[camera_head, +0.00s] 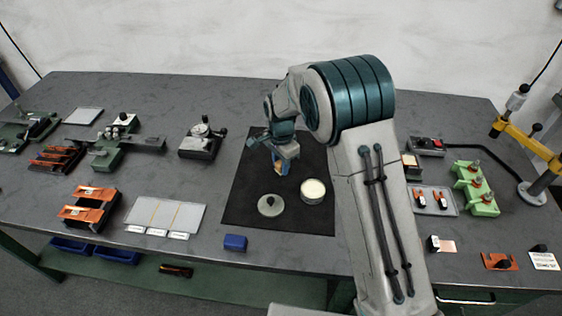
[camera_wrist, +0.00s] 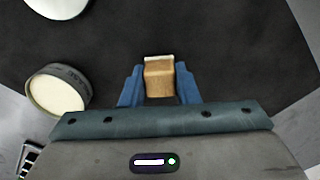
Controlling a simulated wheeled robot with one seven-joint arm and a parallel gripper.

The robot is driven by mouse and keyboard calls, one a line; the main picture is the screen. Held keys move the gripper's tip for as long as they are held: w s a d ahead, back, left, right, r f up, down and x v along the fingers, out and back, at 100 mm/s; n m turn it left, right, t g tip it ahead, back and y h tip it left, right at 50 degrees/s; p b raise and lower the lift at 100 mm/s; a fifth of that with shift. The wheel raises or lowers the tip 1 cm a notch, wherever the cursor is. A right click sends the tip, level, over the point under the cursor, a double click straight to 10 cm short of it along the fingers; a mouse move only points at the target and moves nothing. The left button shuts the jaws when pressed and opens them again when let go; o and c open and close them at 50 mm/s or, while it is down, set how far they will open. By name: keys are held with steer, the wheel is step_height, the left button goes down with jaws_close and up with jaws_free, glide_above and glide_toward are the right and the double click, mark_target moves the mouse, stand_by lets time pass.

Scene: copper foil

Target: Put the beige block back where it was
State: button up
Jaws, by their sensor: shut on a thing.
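The beige block (camera_wrist: 159,78) is a small tan piece with a pale far edge. It sits between the two blue fingers of my gripper (camera_wrist: 160,86) in the wrist view. My gripper (camera_head: 281,166) is shut on it over the black mat (camera_head: 250,190). In the head view the block is mostly hidden by the fingers. I cannot tell whether the block touches the mat.
A round tin with a cream top (camera_head: 313,191) and a grey-green lid with a knob (camera_head: 270,205) lie on the mat near my gripper. A blue box (camera_head: 235,242) is at the front edge.

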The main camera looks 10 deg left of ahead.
steer(key=shift+f, duration=0.2)
steer(key=o, duration=0.9)
